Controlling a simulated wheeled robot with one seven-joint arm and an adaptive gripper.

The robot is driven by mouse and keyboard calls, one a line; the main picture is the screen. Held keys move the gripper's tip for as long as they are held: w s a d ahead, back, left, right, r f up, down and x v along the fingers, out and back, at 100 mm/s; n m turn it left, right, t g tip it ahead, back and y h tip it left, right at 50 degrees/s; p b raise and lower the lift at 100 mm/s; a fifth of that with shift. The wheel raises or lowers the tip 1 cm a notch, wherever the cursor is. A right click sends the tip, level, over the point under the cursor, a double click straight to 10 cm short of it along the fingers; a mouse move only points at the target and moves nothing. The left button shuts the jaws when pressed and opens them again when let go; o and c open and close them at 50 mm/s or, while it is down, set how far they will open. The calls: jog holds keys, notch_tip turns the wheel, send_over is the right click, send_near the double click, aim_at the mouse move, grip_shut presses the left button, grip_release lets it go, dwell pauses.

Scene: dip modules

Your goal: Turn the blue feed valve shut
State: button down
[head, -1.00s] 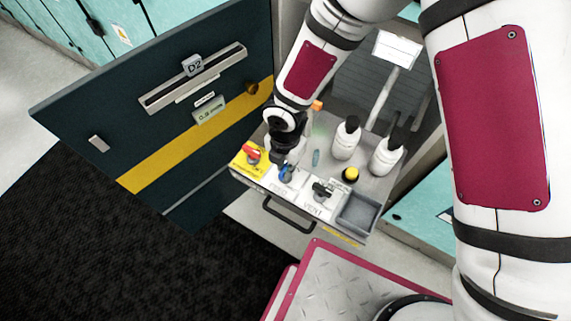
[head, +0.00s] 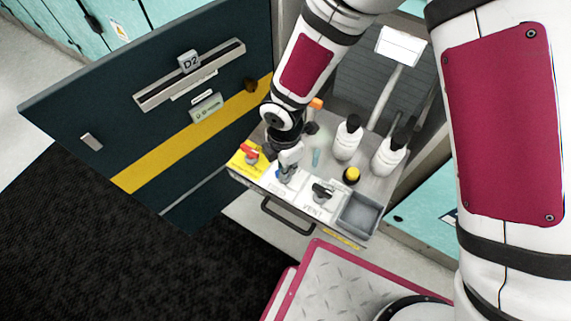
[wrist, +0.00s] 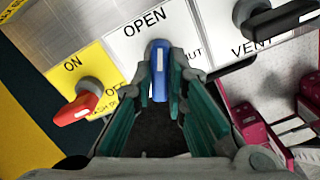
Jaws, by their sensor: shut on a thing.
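The blue feed valve handle (wrist: 160,72) sits on a white plate (wrist: 118,48) marked OPEN, with part of a second word ending in "UT" to its right. In the wrist view the handle's long axis runs roughly up and down the picture. My gripper (wrist: 163,98) has its teal-padded fingers on both sides of the handle's near end and is shut on it. In the head view my gripper (head: 287,162) is over the valve, and only a little blue (head: 281,178) shows beneath it.
A red switch (wrist: 76,109) on a yellow ON/OFF plate is close on the left. A black VENT handle (wrist: 280,18) is on the right. On the same tray stand two white bottles (head: 348,140), a yellow button (head: 351,174) and a grey bin (head: 359,215). The open dark door (head: 160,120) is at left.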

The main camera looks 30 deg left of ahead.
jog(key=m+b, duration=0.1)
jog(key=m, duration=0.5)
jog(key=m+b, duration=0.1)
jog(key=m, duration=0.5)
jog(key=shift+m, duration=0.3)
dwell(0.4)
jog(key=c, duration=1.6)
grip_release()
jog(key=shift+r, duration=0.15)
notch_tip(320, 180, up, 12)
